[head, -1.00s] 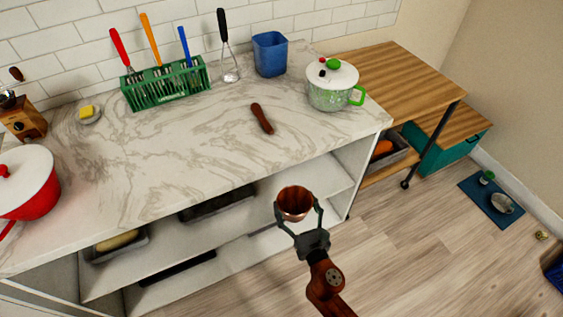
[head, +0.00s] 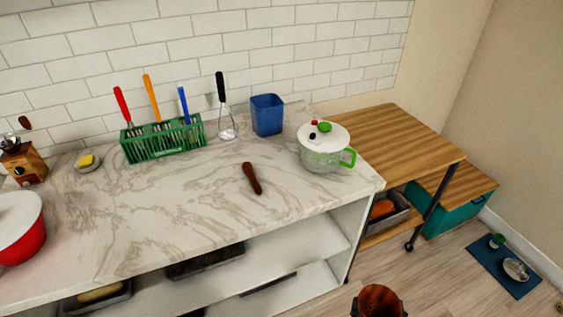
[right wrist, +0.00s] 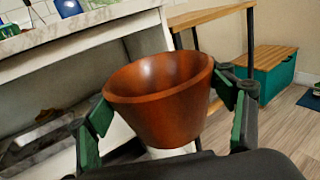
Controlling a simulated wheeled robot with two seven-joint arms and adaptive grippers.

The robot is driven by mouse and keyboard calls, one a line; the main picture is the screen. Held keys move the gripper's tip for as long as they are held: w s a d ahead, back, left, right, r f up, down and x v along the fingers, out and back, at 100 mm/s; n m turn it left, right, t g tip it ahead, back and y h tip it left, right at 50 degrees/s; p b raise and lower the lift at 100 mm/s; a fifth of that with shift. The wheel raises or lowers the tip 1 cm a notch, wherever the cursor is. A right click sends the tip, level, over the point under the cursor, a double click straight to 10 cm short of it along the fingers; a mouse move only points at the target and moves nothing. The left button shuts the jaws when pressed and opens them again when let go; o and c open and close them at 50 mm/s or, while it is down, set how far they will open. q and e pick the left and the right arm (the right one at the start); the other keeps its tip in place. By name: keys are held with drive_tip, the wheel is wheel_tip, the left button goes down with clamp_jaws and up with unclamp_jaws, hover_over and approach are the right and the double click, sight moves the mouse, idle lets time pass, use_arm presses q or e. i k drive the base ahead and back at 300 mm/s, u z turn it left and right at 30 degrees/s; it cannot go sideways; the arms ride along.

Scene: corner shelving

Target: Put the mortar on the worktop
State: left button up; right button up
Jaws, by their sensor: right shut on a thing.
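The mortar (right wrist: 160,105) is a reddish-brown wooden cup, seen upright and empty between the fingers of my right gripper (right wrist: 168,112) in the right wrist view. My right gripper is shut on its sides. In the head view only the mortar's top (head: 377,302) shows at the bottom edge, in front of and below the worktop's right end. The worktop (head: 205,205) is a white marbled counter. A dark brown pestle (head: 252,178) lies on it. My left gripper is not in view.
A white-lidded pot (head: 323,150), a blue container (head: 267,115) and a green utensil rack (head: 163,140) stand along the worktop's back. A red pot (head: 20,235) is at left. Clear marble surrounds the pestle. A wooden table (head: 395,145) adjoins at right. Open shelves lie below.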

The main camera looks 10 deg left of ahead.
sight(184, 198)
drive_tip(key=z, duration=2.05)
drive_tip(key=k, duration=2.15)
drive_tip(key=u, duration=1.85)
drive_tip(key=i, duration=0.5)
drive_tip(key=u, duration=0.05)
